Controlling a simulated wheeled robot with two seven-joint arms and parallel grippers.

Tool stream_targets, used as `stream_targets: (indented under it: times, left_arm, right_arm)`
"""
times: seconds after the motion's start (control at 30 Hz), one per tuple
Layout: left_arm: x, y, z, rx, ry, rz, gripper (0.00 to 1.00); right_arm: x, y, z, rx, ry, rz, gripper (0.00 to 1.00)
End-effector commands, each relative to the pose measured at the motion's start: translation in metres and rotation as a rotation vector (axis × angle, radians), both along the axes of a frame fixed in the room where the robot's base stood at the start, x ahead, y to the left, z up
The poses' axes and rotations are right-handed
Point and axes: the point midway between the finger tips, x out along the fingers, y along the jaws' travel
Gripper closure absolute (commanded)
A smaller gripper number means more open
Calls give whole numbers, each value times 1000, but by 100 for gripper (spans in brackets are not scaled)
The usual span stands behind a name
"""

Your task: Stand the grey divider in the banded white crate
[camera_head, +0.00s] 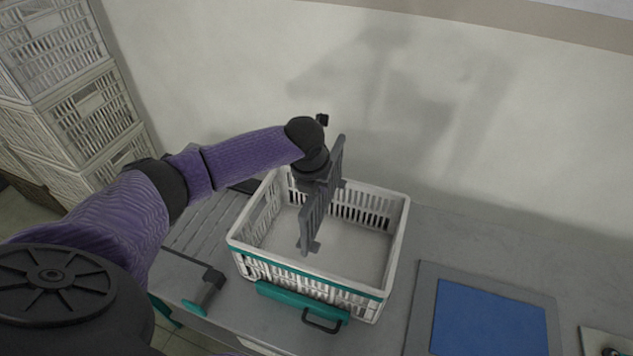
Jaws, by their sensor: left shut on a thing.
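The grey divider (317,209) is an upright slotted panel with small feet at its lower edge. My left gripper (318,178) is shut on it near its upper part. The divider is over the banded white crate (402,222), running roughly from front to back across its middle. I cannot tell whether its feet touch the crate floor. The crate has slatted white walls and a teal band along its front. Its visible floor is empty. The gripper's fingers are mostly hidden behind the arm and divider. My right gripper is not in view.
White slatted crates (75,100) are stacked at the far left. A teal bar with a black handle (322,321) is at the crate's front. A grey-framed blue panel (488,318) lies to the right. The grey worktop between crate and panel is clear.

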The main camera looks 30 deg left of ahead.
Motion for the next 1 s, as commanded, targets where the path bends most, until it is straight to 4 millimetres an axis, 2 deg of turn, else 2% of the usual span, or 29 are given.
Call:
stream_targets:
  times: [0.6,1.0]
  left_arm:
    - [0,0,-59,0,0,1,100]
    - [0,1,-62,0,0,0,100]
  right_arm:
    - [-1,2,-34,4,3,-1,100]
    - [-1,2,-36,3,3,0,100]
